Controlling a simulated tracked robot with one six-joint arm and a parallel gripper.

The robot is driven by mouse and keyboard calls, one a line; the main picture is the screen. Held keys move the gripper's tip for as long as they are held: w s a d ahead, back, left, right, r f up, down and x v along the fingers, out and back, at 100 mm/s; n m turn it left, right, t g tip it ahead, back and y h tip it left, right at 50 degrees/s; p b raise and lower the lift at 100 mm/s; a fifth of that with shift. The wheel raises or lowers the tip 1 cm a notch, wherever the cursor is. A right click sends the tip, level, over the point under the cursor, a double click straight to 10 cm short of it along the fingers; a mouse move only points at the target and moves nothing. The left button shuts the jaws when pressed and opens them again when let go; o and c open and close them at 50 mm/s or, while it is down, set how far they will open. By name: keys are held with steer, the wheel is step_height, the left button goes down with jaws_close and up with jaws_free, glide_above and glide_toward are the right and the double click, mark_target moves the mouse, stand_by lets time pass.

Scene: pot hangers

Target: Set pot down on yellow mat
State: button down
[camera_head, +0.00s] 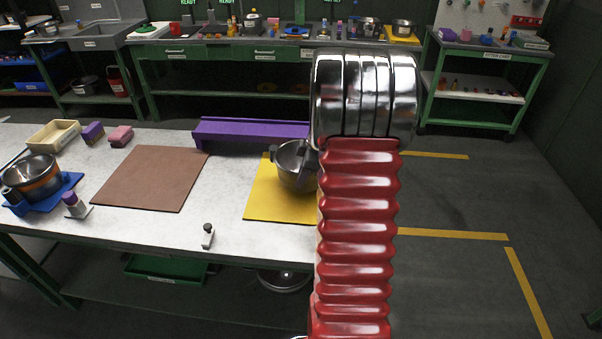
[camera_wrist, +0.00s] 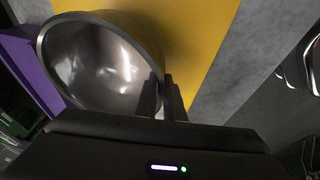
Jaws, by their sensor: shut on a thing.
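The steel pot (camera_head: 291,166) is at the yellow mat (camera_head: 266,201) in the head view, partly hidden behind my red arm. In the wrist view the pot (camera_wrist: 98,62) fills the upper left, its open mouth facing the camera, with the yellow mat (camera_wrist: 205,50) behind it. My gripper (camera_wrist: 163,95) is shut on the pot's near rim, at its right side in the wrist view. I cannot tell whether the pot's base touches the mat. In the head view my gripper is mostly hidden by the arm.
A brown mat (camera_head: 153,178) lies to the left. A small dark-capped bottle (camera_head: 208,236) stands near the table's front edge. Another pot (camera_head: 32,177) sits on a blue mat (camera_head: 62,188) at far left.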

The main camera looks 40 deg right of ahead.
steer(key=shift+f, duration=0.75)
steer(key=shift+f, duration=0.5)
stand_by(0.3)
steer(key=c, duration=1.8)
jaws_free()
steer(key=shift+f, duration=0.1)
steer(key=v, duration=1.3)
steer(key=shift+s+r, duration=0.2)
steer(key=shift+r, duration=0.15)
step_height(320, 180, up, 10)
